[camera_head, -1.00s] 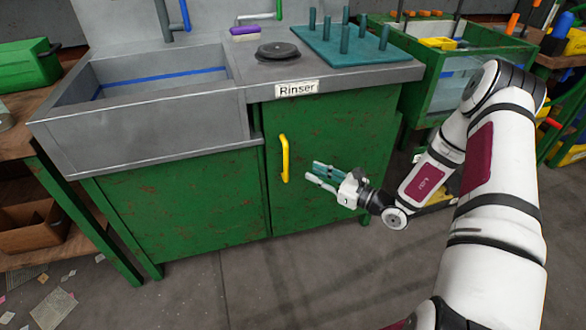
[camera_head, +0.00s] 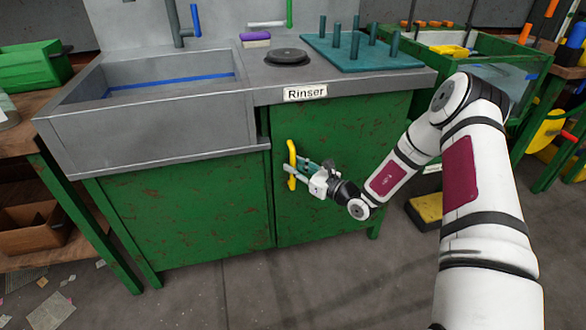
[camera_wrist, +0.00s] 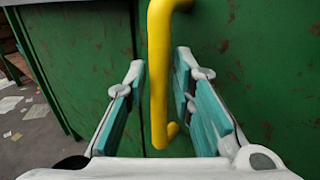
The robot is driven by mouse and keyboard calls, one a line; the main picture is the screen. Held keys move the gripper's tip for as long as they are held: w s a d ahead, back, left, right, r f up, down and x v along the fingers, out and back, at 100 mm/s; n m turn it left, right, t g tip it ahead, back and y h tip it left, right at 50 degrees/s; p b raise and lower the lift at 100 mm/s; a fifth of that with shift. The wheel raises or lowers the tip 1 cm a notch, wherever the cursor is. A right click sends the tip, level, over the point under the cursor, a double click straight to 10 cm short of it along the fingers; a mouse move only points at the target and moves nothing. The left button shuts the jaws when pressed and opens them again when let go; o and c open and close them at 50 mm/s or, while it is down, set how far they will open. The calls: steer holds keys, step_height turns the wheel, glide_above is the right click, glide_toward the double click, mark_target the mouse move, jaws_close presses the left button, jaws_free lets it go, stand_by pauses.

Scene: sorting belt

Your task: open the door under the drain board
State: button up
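The green door (camera_head: 340,150) under the teal drain board (camera_head: 365,55) is shut, with a yellow upright handle (camera_head: 291,160) near its left edge. My gripper (camera_head: 296,175) is at the handle in the head view. In the wrist view the yellow handle (camera_wrist: 158,75) stands between the two teal-padded fingers of my gripper (camera_wrist: 158,95). The fingers are open, with a gap showing on the left side of the handle and a smaller one on the right. The lower end of the handle bends back to the door.
A grey sink (camera_head: 150,100) is left of the door, above a fixed green panel. A "Rinser" label (camera_head: 305,93) is on the counter edge. A yellow and black object (camera_head: 425,212) lies on the floor at right. The floor before the door looks clear.

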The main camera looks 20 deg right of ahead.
steer(key=shift+w+a, duration=0.3)
steer(key=shift+w, duration=0.1)
jaws_close()
steer(key=shift+s, duration=0.1)
